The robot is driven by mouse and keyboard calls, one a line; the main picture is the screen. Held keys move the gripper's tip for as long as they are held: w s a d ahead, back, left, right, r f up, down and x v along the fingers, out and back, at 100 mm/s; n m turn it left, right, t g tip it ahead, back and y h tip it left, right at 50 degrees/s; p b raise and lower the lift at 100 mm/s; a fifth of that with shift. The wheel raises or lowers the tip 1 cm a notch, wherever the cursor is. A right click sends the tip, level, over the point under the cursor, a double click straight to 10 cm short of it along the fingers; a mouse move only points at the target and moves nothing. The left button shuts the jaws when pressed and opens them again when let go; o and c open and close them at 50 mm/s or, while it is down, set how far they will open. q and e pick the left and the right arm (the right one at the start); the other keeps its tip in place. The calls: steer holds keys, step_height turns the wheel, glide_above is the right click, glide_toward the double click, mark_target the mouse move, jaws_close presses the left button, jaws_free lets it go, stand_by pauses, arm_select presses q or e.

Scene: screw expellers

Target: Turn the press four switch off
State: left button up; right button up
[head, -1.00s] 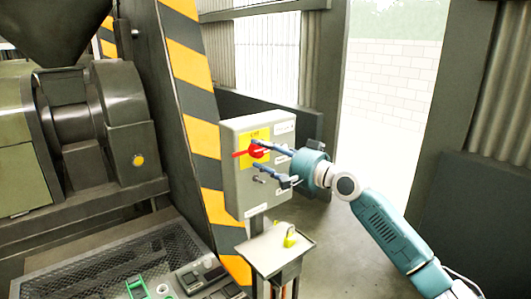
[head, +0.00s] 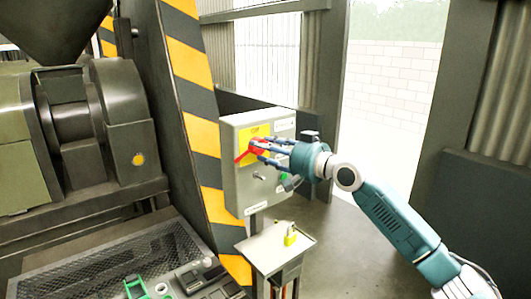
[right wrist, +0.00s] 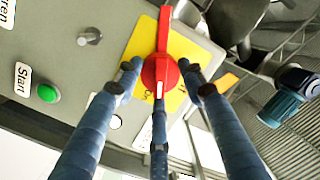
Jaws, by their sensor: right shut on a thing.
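The red rotary switch (head: 243,156) sits on a yellow plate (head: 250,134) on the front of a grey control box (head: 238,195). In the head view its handle slants down to the left. In the right wrist view the red switch (right wrist: 163,35) shows between my blue fingers, with its long handle reaching toward the top of the picture. My right gripper (head: 262,146) is shut on the red switch; it also shows in the right wrist view (right wrist: 160,85). Fingers hide part of the knob. My left gripper is not in view.
A green button (right wrist: 47,93) and a small grey knob (right wrist: 90,36) are on the same box. Below it stands a small pedestal (head: 268,244) with a yellow padlock (head: 290,235). A striped beam (head: 190,60) rises just left of the box. Open floor lies right.

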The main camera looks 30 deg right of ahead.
steer(key=n, duration=0.5)
steer(key=shift+r+g+h+p, duration=0.2)
steer(key=shift+g+h+p, duration=0.1)
steer(key=shift+h, duration=0.1)
steer(key=n+h+p, duration=0.1)
steer(key=n+p, duration=0.1)
steer(key=n, duration=0.2)
steer(key=shift+a+n, duration=0.15)
steer(key=shift+n, duration=0.25)
steer(key=shift+a+n+p, duration=0.1)
steer(key=shift+n+p, duration=0.3)
steer(key=shift+n, duration=0.6)
steer(key=shift+h, duration=0.3)
steer(key=o, duration=1.2)
steer(key=shift+c, duration=0.2)
